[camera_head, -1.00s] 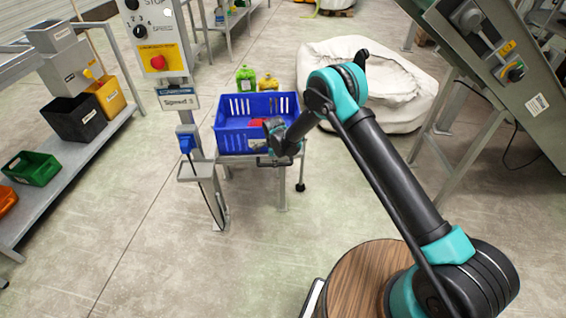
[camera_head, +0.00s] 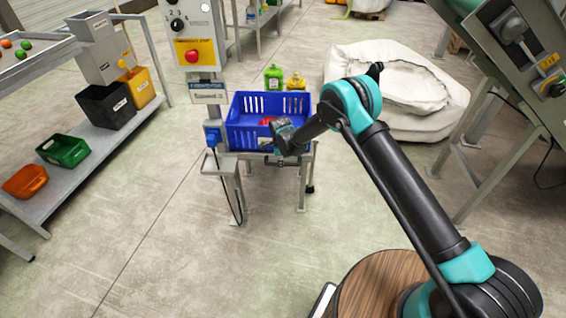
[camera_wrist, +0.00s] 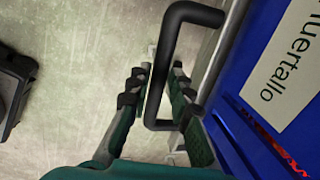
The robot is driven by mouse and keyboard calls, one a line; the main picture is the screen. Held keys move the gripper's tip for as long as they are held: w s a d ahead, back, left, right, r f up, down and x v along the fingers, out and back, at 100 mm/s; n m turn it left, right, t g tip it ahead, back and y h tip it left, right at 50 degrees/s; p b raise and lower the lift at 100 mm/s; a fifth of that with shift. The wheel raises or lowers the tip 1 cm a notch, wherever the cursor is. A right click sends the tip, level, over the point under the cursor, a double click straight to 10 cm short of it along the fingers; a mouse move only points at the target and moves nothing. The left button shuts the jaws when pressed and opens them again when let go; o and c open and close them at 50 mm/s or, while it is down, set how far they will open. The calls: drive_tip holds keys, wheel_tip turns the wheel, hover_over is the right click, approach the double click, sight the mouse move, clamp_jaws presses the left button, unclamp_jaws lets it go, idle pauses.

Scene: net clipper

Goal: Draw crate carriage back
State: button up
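The blue crate (camera_head: 243,138) sits on the grey-framed carriage (camera_head: 302,190) beside the control post, with red contents (camera_head: 267,121) inside. My gripper (camera_head: 270,142) is at the crate's near side in the head view, where its fingers are too small to read. In the wrist view, a black U-shaped handle (camera_wrist: 188,11) stands off the carriage side. The crate (camera_wrist: 262,85) shows at the right with a white label. The exact finger contact is partly hidden.
The control post (camera_head: 193,50) with a red button stands just left of the crate. A white sack (camera_head: 440,95) lies behind right. A sloped machine (camera_head: 500,60) stands far right. A shelf with bins (camera_head: 63,150) is at left. The front floor is clear.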

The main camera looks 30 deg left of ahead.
drive_tip(key=shift+o, duration=1.6)
wheel_tip(320, 180, up, 12)
drive_tip(key=s+d, duration=0.1)
drive_tip(key=s, duration=0.1)
drive_tip(key=shift+f, duration=0.1)
